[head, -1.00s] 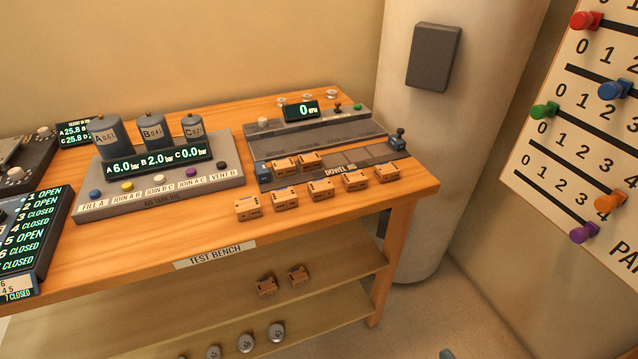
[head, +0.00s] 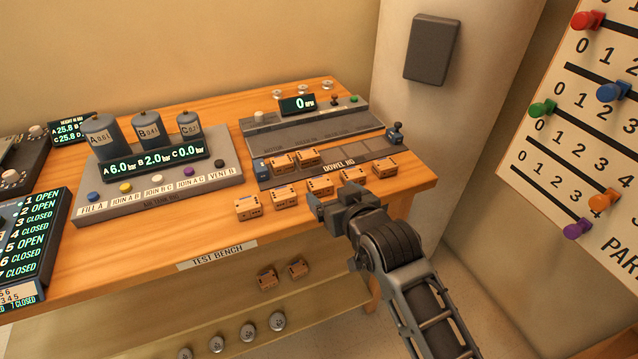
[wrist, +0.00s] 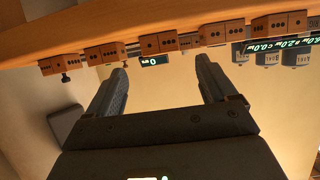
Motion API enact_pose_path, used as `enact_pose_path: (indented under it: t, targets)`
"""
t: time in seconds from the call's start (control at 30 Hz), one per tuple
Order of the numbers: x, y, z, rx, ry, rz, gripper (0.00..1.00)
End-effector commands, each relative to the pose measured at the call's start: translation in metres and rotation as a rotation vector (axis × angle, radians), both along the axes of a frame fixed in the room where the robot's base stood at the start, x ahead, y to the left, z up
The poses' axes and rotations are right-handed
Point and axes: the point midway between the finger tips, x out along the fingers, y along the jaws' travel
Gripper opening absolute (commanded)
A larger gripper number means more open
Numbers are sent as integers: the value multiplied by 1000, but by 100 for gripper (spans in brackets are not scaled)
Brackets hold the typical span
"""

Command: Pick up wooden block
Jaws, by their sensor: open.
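Several small wooden blocks with dark dots stand in a slanting row near the front right of the bench. They include a left-end block (head: 248,207), a middle block (head: 320,186) and a right-end block (head: 385,168). Two more blocks (head: 282,163) sit in the dowel jig (head: 365,153) behind the row. My gripper (head: 328,203) is open and empty at the bench's front edge, beside the row, and partly hides one block. The wrist view shows its two spread fingers (wrist: 162,70), with blocks (wrist: 158,43) along the top, apart from the fingers.
The test bench (head: 130,248) holds a tank rig (head: 170,187) left of the blocks. Two blocks (head: 267,279) and several round grey pieces (head: 248,332) are on the shelves below. A pillar (head: 400,100) stands behind the bench's right end. A peg panel (head: 560,130) is at right.

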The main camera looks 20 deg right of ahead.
Motion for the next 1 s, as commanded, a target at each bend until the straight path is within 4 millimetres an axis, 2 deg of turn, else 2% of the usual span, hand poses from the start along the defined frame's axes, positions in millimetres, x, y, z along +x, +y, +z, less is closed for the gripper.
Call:
enact_pose_path:
  t: [0.6,0.93,1.0]
  targets:
    - [62,0,-25,0,-1,0,85]
    - [68,0,-29,0,-1,0,85]
    - [68,0,-29,0,-1,0,80]
